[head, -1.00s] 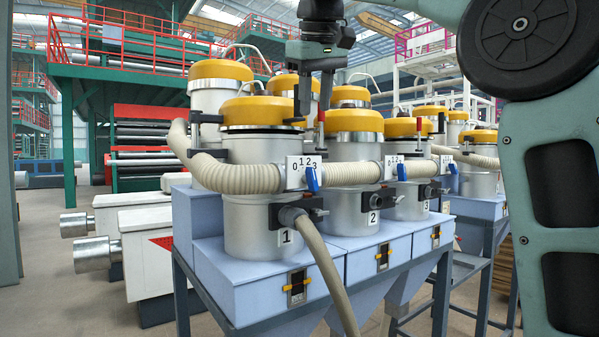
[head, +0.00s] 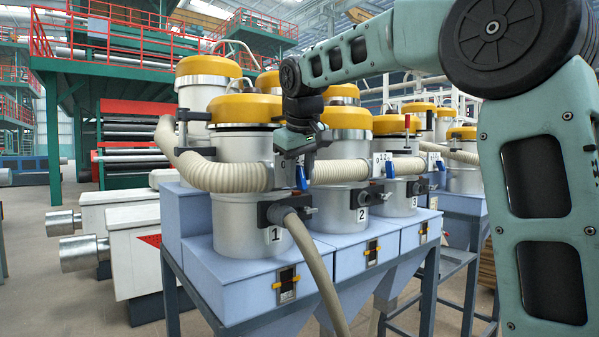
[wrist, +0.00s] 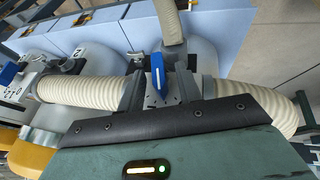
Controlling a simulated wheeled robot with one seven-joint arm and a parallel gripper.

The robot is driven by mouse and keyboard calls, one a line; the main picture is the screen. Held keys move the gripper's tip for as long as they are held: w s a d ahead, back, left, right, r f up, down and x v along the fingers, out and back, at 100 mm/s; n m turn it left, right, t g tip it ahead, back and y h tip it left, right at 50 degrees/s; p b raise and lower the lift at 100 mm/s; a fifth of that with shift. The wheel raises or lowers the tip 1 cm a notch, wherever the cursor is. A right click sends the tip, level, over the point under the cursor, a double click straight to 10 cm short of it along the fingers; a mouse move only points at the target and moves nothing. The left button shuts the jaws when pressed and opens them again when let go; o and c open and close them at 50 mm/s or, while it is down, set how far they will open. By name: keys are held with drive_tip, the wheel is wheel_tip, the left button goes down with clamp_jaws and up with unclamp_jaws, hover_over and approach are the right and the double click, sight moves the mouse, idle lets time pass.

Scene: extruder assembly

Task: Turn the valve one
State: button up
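Valve one has a blue handle (head: 301,178) on the pale hose in front of the cylinder marked 1 (head: 240,222). The handle hangs roughly downward in the head view. My gripper (head: 298,157) is close above and in front of it, covering its number plate. In the wrist view the same blue handle (wrist: 158,73) lies between two dark fingers, with gaps on both sides. My gripper (wrist: 160,84) looks open there and does not visibly grip the handle. Contact cannot be told.
The ribbed hose (head: 230,177) runs left and right of the valve. A second blue-handled valve (head: 389,171) sits to the right. A hose (head: 312,262) hangs from a black fitting below. Yellow-lidded cylinders (head: 246,107) stand close behind my gripper.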

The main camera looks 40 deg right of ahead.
drive_tip(key=shift+w+f, duration=0.1)
drive_tip(key=shift+f, duration=0.2)
clamp_jaws()
drive_tip(key=shift+d+r, duration=0.1)
drive_tip(key=shift+d+r+y+p, duration=0.1)
drive_tip(key=shift+y+p, duration=0.75)
drive_tip(key=shift+y, duration=0.05)
drive_tip(key=shift+d+m+y+p, duration=0.1)
drive_tip(key=shift+m+y+p, duration=0.5)
drive_tip(key=shift+y, duration=1.1)
